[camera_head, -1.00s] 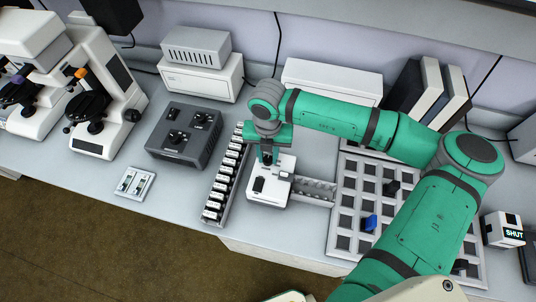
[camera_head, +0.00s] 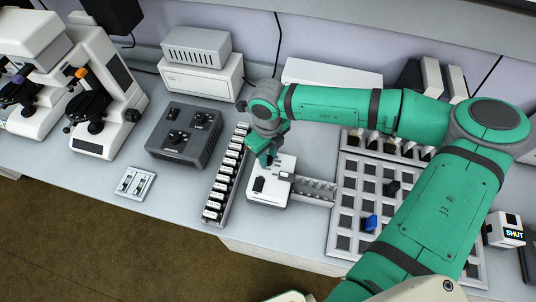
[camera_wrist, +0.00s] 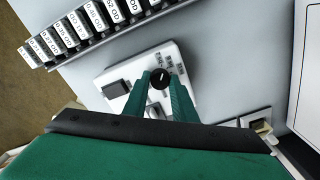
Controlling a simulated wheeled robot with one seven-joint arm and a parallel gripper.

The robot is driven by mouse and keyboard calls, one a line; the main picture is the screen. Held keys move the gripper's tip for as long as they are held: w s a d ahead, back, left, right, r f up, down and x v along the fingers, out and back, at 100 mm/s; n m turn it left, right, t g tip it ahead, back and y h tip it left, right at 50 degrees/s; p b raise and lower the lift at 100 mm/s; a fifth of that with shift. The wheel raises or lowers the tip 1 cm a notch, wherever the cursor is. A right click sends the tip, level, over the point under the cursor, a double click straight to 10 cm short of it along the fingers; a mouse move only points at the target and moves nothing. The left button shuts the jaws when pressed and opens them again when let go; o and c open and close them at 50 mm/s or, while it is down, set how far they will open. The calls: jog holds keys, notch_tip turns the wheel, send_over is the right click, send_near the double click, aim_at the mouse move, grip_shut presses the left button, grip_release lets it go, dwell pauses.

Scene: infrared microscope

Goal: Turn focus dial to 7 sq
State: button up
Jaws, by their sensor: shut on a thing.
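A small white box (camera_head: 270,196) stands on the bench near its front edge, and the same box shows in the wrist view (camera_wrist: 128,76). On it, in the wrist view, are a round black dial (camera_wrist: 160,80) with a light pointer mark and small labels around it that are too small to read. A black block (camera_wrist: 118,88) sits beside the dial. My gripper (camera_wrist: 161,76) has its two green fingers on either side of the dial, shut on it. In the head view my gripper (camera_head: 265,160) is tilted over the box's back, and the dial is hidden.
A rack of labelled white slides (camera_head: 227,175) stands close left of the box. A short open tray (camera_head: 315,192) adjoins its right side, with a large grid panel (camera_head: 345,205) beyond. A dark console (camera_head: 180,140) with knobs and a switch plate (camera_head: 136,183) are further left.

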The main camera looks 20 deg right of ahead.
aim_at(269, 158)
jog(key=shift+d+n, duration=0.1)
jog(key=shift+n, duration=0.7)
jog(key=o, duration=1)
jog(key=shift+o, duration=0.2)
notch_tip(269, 158, up, 11)
jog(key=shift+f, duration=0.1)
